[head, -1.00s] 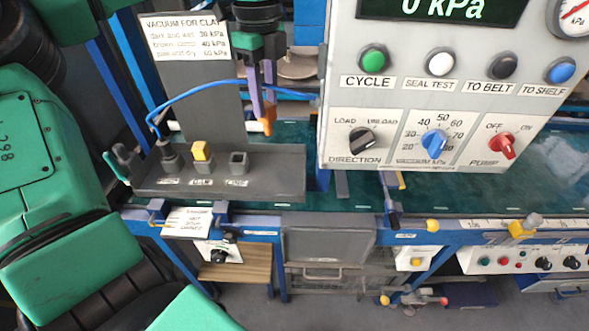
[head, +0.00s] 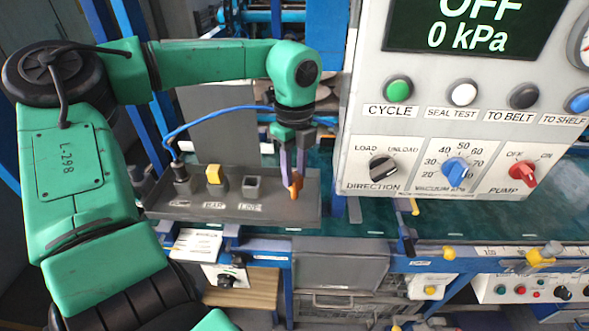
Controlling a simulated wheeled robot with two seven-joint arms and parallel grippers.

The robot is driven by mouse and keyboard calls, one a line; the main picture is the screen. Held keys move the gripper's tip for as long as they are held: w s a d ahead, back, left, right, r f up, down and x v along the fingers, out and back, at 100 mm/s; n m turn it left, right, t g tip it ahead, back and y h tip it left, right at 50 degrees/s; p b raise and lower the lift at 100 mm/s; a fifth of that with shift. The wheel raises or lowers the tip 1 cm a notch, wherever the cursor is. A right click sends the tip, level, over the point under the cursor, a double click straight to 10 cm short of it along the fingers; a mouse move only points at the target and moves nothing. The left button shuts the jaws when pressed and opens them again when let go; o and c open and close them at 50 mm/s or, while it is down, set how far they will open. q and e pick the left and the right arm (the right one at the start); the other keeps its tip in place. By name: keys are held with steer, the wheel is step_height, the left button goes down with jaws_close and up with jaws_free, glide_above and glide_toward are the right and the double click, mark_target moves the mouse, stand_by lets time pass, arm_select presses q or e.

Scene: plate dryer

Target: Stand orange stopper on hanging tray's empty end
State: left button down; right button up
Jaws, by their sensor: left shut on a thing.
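The orange stopper (head: 295,186) is held between the fingers of my left gripper (head: 292,170), which points down. The gripper is shut on it, and the fingers hide part of it. The grey hanging tray (head: 290,215) is below, with its bare right end behind and under the stopper in the picture. I cannot tell whether the stopper touches the tray. Along the tray to the left are a grey socket block (head: 252,187), a yellow piece (head: 214,174) and a dark fitting (head: 181,178) with a blue hose. My right gripper is not in view.
A large control panel (head: 440,110) with a display reading OFF, 0 kPa stands close to the right of the gripper. The blue hose (head: 215,116) arches behind the tray. A blue frame rail (head: 330,245) and green belt (head: 450,222) run below and to the right.

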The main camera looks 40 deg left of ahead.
mark_target(295, 176)
arm_select(q)
steer(key=c, duration=0.8)
jaws_free()
steer(key=shift+f, duration=0.1)
steer(key=shift+o, duration=1.2)
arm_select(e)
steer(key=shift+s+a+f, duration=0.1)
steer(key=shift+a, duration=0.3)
arm_select(q)
steer(key=shift+r+p, duration=0.35)
steer(key=shift+p, duration=0.05)
step_height(295, 176, up, 12)
steer(key=b, duration=0.1)
steer(key=shift+f+b, duration=0.15)
steer(key=shift+b, duration=0.15)
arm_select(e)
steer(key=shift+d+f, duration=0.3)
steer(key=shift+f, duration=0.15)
